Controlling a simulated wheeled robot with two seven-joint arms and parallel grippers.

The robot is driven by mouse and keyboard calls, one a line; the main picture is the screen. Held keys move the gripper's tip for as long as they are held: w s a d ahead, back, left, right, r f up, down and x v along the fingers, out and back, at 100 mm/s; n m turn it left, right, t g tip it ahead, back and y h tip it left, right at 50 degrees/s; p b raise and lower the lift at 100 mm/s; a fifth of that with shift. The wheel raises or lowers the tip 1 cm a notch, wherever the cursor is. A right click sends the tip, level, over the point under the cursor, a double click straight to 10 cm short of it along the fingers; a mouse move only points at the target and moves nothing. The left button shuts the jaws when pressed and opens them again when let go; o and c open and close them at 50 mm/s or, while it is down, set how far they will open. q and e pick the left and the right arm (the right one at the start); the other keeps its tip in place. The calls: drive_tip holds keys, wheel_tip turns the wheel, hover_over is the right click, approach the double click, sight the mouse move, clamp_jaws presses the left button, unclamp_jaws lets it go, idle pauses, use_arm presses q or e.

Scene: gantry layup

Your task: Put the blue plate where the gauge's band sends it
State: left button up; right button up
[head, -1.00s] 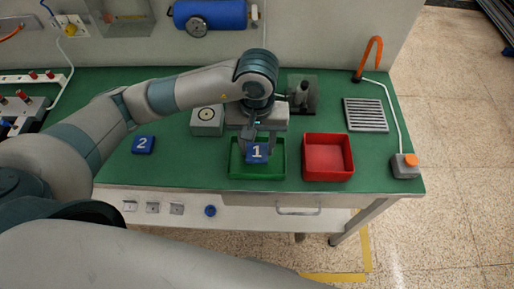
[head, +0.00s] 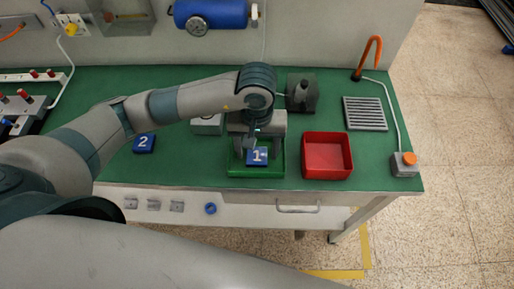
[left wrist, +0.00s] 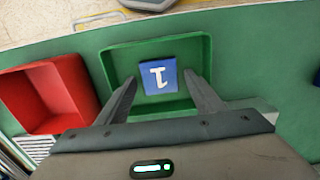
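A blue plate marked 1 (head: 257,156) lies in the green tray (head: 234,172); in the left wrist view the plate (left wrist: 158,77) rests on the floor of the tray (left wrist: 110,66). My left gripper (head: 257,152) is just above it, its two fingers spread apart with the plate clear between and beyond the tips. Another blue plate, marked 2 (head: 144,143), lies on the bench to the left. The round gauge (head: 197,26) is under the blue tank (head: 212,13) on the wall; its band is too small to read. My right gripper is out of view.
A red tray (head: 327,174) stands just right of the green one. Behind are a grey block (head: 207,124), partly hidden by my arm, and a dark fixture (head: 302,92). A slotted grey plate (head: 365,113) and an orange-button box (head: 405,164) are at the right.

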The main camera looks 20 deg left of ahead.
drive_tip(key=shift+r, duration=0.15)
use_arm(q)
drive_tip(key=shift+r, duration=0.3)
wheel_tip(320, 180, up, 8)
drive_tip(key=f+b, duration=0.1)
drive_tip(key=b, duration=0.1)
wheel_tip(320, 180, up, 5)
hover_over(257, 153)
drive_tip(key=shift+s+f+b, duration=0.15)
drive_tip(key=shift+b, duration=0.3)
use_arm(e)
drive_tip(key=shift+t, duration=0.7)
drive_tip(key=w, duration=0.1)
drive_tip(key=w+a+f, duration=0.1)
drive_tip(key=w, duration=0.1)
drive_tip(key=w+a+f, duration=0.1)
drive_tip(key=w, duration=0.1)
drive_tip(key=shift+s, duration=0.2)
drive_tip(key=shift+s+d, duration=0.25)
